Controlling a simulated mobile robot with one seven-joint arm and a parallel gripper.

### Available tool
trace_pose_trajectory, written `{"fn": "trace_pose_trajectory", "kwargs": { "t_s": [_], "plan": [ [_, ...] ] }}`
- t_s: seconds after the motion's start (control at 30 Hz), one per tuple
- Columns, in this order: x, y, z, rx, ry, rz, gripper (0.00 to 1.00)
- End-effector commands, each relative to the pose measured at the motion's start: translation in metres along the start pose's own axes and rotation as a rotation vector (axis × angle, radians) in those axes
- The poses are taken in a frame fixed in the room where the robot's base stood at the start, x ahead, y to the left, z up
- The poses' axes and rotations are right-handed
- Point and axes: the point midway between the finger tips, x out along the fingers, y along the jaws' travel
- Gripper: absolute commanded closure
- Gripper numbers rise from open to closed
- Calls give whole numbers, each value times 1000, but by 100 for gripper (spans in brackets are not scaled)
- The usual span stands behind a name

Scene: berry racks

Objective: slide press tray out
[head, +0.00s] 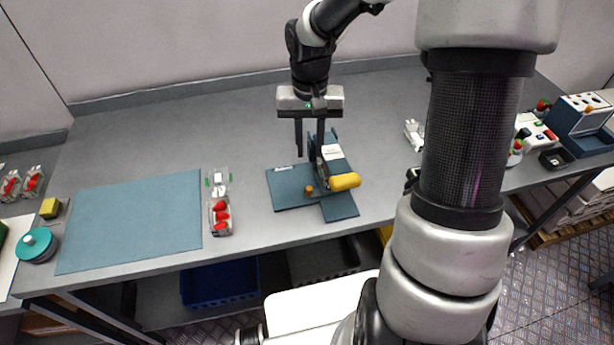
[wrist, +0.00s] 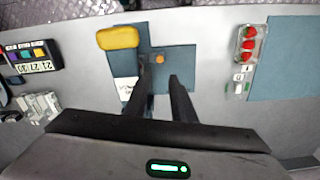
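The press (head: 285,190) stands on the grey table in the head view, with a blue base, a white-labelled upright and a yellow handle (head: 345,181). A small orange knob (head: 308,189) sits low at its front. A blue plate (head: 340,208) reaches toward the table's front edge; I cannot tell whether it is the tray. My gripper (head: 309,150) points down above the rear of the press, its fingers apart and empty. In the wrist view the gripper (wrist: 160,72) shows open, with the orange knob (wrist: 159,58) beyond the fingertips and the yellow handle (wrist: 118,37) to the left.
A clear box of red berries (head: 221,216) stands left of the press, beside a blue mat (head: 130,222). A timer (wrist: 30,60) shows in the wrist view. Devices and a small black tray (head: 556,159) stand at the right. The table behind the press is clear.

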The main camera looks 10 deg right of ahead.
Motion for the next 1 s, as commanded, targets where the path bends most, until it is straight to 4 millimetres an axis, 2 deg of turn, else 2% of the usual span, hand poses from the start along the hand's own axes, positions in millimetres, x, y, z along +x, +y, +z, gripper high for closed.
{"fn": "trace_pose_trajectory", "kwargs": {
  "t_s": [0.03,0.3,0.53,0.73,1.0],
  "plan": [
    [13,0,1,-1,-5,0,77],
    [73,0,1,-1,-6,0,77],
    [117,0,1,-1,-4,0,77],
    [138,0,0,-1,-1,0,77],
    [143,0,0,-1,1,0,77]
  ]
}}
